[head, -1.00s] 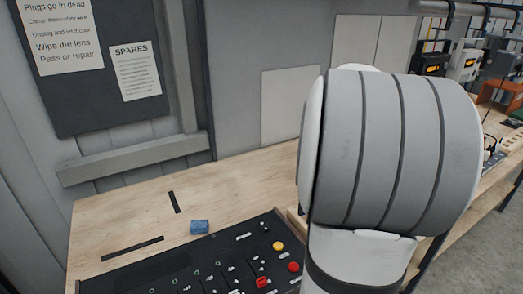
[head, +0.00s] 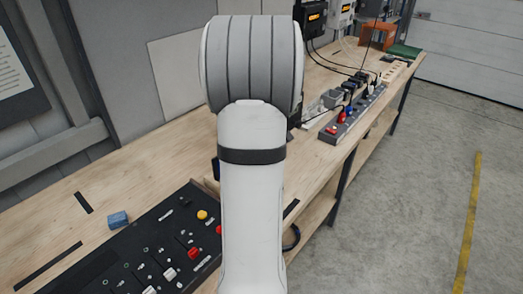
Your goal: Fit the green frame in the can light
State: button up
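I cannot make out the green frame or a can light for certain. A flat dark green thing (head: 405,51) lies at the far right end of the bench, too small to tell what it is. My own arm fills the middle of the head view and hides part of the bench behind it. My gripper is not in view.
The wooden bench (head: 65,215) bears a black control panel (head: 130,262), a blue block (head: 118,220), and a grey power strip (head: 352,118) with several plugs and cables. An orange thing (head: 378,35) stands at the back. The concrete floor (head: 410,200) at right is clear.

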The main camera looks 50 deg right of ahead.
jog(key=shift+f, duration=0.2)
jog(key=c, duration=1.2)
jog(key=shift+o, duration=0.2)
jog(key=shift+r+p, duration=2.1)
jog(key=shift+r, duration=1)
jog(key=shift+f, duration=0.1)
